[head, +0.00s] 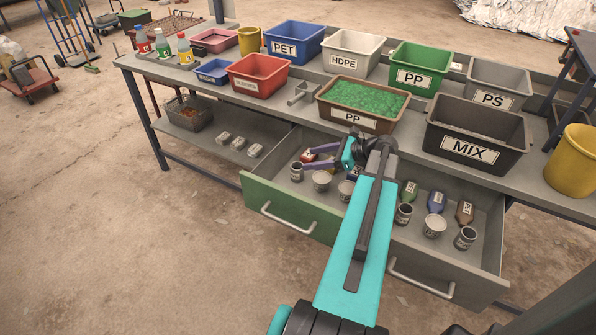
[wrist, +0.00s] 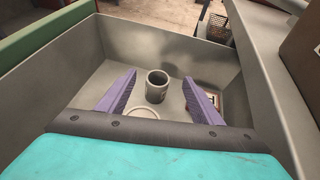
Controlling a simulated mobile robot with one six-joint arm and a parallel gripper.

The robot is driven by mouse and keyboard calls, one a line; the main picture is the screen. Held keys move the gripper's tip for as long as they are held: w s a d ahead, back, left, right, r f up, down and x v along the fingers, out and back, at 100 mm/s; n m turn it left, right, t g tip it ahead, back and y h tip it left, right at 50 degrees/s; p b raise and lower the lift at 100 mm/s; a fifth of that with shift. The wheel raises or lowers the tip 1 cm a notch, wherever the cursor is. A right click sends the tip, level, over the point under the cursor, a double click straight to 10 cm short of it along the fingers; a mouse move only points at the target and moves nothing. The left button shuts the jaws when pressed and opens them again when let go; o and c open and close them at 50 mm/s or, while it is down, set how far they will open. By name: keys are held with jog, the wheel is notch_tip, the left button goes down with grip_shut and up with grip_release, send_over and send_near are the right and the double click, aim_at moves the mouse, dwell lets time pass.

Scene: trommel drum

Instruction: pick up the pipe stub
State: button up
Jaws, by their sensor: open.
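A short grey hollow cylinder (wrist: 156,88), which looks like the pipe stub, stands upright in the left end of the open drawer in the wrist view. It also shows in the head view (head: 296,172), with a pale label on its side. My gripper (head: 304,160) is low over the drawer's left part, its purple fingers pointing left. In the wrist view my gripper (wrist: 160,77) is open and empty, with the cylinder in line with the gap between its fingers. I see no contact. I cannot tell the exact height between them.
The drawer (head: 268,200) has walls around the cylinder. A pale-topped cup (head: 320,180) and a red item (head: 309,155) sit close by. Several cans and bottles fill the right part.

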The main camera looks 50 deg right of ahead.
aim_at(297, 165)
notch_tip(297, 165, down, 3)
jog(key=shift+f, duration=0.1)
jog(key=shift+w+a+f, duration=0.1)
jog(key=shift+w+a, duration=0.1)
jog(key=shift+w, duration=0.3)
jog(key=shift+w, duration=0.1)
jog(key=shift+x, duration=3.05)
jog(key=c, duration=1.1)
jog(key=shift+a, duration=0.1)
jog(key=shift+c, duration=0.2)
jog(key=shift+r, duration=5)
